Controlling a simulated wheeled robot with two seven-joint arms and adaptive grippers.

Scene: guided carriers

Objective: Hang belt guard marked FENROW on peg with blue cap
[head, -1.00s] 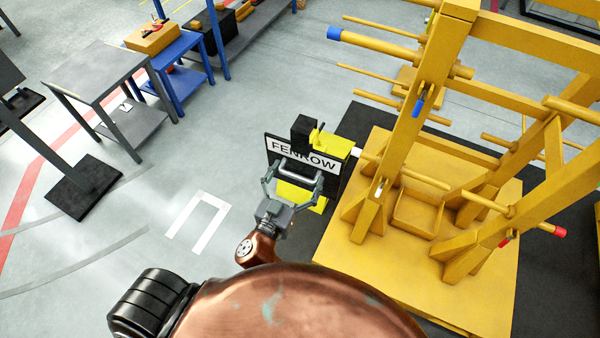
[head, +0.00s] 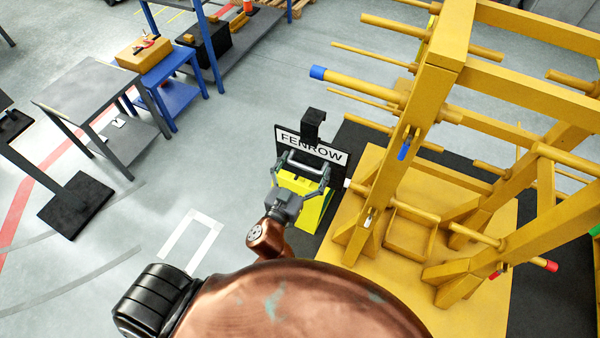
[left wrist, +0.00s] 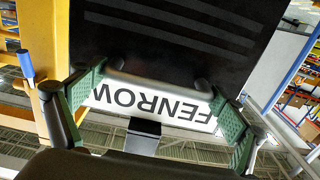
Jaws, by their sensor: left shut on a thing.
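The belt guard (head: 335,168) is a dark plate with a white FENROW label and a black hook-like bracket on top. My left gripper (head: 302,172) is shut on the guard's grey bar handle and holds it left of the yellow rack. In the left wrist view the guard (left wrist: 170,30) fills the middle, its label upside down, with the gripper fingers (left wrist: 157,95) at both sides of the handle. The peg with blue cap (head: 365,88) sticks out leftward high on the rack, apart from the guard and farther back. My right gripper is not in view.
The yellow rack (head: 450,75) carries several pegs, including a red-capped one (head: 540,263) and a white-capped one (head: 360,187) close to the guard. A yellow object (head: 310,205) is behind and below my gripper.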

